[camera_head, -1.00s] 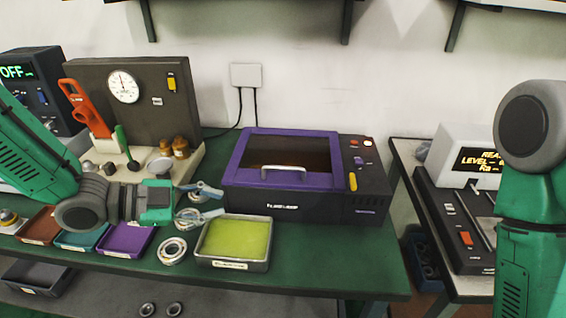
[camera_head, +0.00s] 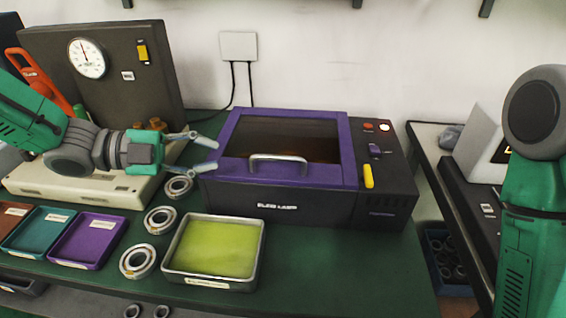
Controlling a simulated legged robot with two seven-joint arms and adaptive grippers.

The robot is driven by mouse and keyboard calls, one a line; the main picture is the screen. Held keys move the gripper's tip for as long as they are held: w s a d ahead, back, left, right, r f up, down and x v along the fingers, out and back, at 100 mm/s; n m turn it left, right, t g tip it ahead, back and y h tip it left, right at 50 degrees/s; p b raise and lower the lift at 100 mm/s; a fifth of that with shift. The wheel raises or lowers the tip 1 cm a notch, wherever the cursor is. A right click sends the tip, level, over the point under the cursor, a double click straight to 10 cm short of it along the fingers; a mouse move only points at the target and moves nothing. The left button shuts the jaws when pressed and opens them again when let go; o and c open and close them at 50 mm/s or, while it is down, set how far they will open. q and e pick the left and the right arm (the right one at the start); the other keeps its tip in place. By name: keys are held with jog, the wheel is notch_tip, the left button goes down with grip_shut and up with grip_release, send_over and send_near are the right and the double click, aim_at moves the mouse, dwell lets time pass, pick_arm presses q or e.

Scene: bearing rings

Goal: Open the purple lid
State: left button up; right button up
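The purple lid (camera_head: 237,136) is a frame with a dark window on top of a black box (camera_head: 290,206). It lies shut. A silver bar handle (camera_head: 278,158) runs along its front edge. My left gripper (camera_head: 205,154) comes in from the left, just left of the box's front left corner. Its two fingers are spread apart with nothing between them, and they point right toward the lid, short of the handle. Of my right arm, green and grey links show at the right edge. My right gripper is out of view.
A metal tray of yellow-green liquid (camera_head: 215,248) stands in front of the box. Several bearing rings (camera_head: 161,220) lie left of it, near a purple tray (camera_head: 88,240) and a teal tray (camera_head: 36,231). A gauge stand (camera_head: 108,68) stands behind my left arm.

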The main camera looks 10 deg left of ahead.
aim_at(269, 159)
pick_arm(q)
jog(key=x, duration=0.4)
jog(key=b+x, duration=0.1)
jog(key=x, duration=0.1)
jog(key=shift+w+f, duration=0.25)
jog(key=shift+f, duration=0.15)
jog(key=x, duration=0.7)
jog(key=shift+s+d+r, duration=0.15)
jog(key=shift+d+r, duration=0.1)
jog(key=shift+d, duration=0.1)
jog(key=shift+a, duration=0.4)
grip_shut()
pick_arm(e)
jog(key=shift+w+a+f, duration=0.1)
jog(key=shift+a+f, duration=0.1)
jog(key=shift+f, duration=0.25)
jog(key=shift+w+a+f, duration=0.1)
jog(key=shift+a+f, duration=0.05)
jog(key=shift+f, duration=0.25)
